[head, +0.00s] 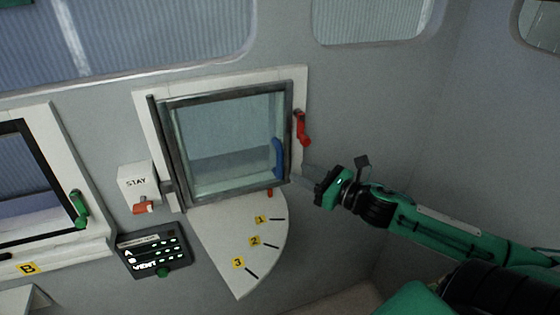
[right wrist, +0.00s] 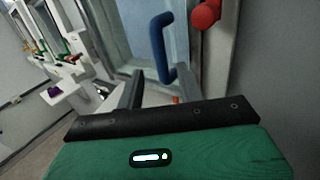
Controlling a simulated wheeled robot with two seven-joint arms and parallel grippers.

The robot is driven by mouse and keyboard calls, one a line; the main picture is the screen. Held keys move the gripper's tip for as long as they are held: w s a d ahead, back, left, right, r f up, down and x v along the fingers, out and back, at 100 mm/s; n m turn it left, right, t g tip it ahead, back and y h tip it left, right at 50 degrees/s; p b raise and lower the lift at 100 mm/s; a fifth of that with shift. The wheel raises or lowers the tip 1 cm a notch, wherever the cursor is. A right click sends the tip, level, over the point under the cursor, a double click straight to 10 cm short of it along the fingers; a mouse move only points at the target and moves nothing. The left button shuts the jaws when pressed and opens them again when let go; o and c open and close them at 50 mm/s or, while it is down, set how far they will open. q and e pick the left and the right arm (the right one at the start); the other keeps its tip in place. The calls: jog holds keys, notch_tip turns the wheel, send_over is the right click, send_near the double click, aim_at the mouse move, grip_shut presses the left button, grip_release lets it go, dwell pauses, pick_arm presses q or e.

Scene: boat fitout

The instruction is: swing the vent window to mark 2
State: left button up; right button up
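The vent window (head: 183,150) is a dark-framed pane in a white surround, hinged at its left side; it looks shut or nearly shut. Its blue handle (head: 278,158) is at the pane's right side and also shows in the right wrist view (right wrist: 158,45). A red latch (head: 303,130) hangs on the right of the surround. Below is a white sector plate (head: 225,228) with yellow marks 1 (head: 261,219), 2 (head: 255,241) and 3 (head: 238,262). My right gripper (head: 304,174) is open and empty, just right of the handle; its fingers (right wrist: 160,72) point toward it. My left gripper is out of view.
A STAY box (head: 138,182) with a red-orange lever (head: 143,208) is left of the window. Below it is a dark panel (head: 154,253) labelled VENT. Another window with a green handle (head: 79,209) is at the far left.

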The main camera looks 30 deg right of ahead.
aim_at(280, 176)
jog(key=shift+p+x, duration=1.45)
jog(key=shift+x, duration=2.55)
jog(key=shift+f, duration=0.1)
jog(key=shift+c, duration=0.5)
grip_shut()
